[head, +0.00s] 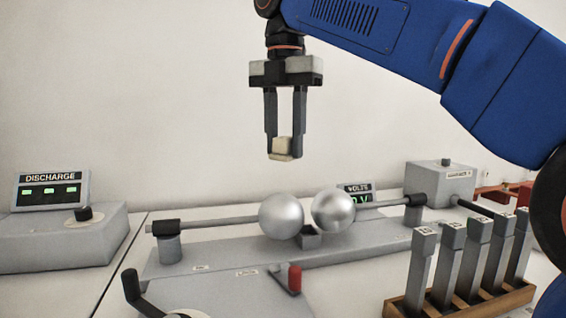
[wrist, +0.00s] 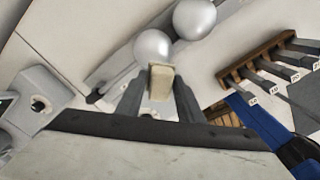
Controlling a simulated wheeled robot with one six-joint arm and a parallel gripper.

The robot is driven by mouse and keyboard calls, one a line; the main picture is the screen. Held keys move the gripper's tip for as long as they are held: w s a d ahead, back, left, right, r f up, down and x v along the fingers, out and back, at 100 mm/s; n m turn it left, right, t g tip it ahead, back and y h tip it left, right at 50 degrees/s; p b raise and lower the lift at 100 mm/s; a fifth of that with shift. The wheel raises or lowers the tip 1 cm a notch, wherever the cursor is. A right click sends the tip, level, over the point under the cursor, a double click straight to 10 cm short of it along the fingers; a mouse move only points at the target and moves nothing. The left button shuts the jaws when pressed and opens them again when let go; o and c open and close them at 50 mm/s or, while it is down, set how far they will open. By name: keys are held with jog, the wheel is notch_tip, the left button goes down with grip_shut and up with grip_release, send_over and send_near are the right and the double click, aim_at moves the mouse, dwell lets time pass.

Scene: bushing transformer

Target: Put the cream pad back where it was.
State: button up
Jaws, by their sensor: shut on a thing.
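My gripper (head: 284,150) points down and is shut on the cream pad (head: 282,147), a small block held between the fingertips. The pad is in the air above the two silver spheres. In the wrist view, the cream pad (wrist: 161,80) sits between the fingers of my gripper (wrist: 160,88), and one sphere shows just beyond it. The left sphere (head: 281,216) and right sphere (head: 333,211) are on rods over a grey base (head: 240,262). A small dark block (head: 310,238) lies below and between the spheres. I cannot tell where the pad was before.
A wooden rack (head: 462,303) with several upright grey bars stands at the front right. A grey box with a DISCHARGE display (head: 50,190) is at the left. A red-handled lever (head: 294,279) stands at the base's front. The air around the pad is clear.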

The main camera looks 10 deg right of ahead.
jog(key=shift+d, duration=0.15)
jog(key=w+d+f+m, duration=0.2)
jog(key=d+f+m, duration=0.1)
jog(key=d, duration=1.1)
jog(key=w+d+f+m, duration=0.2)
jog(key=d+f+m, duration=0.15)
jog(key=d, duration=1.05)
jog(key=s+d+f+m, duration=0.35)
jog(key=s+d, duration=0.45)
jog(key=d, duration=0.4)
jog(key=s+d+f+m, duration=0.35)
jog(key=s+d, duration=0.45)
jog(key=d, duration=0.3)
jog(key=shift+s+d+f, duration=0.1)
jog(key=shift+d+f, duration=0.05)
jog(key=shift+f, duration=4.55)
jog(key=shift+f, duration=0.1)
jog(key=o, duration=1)
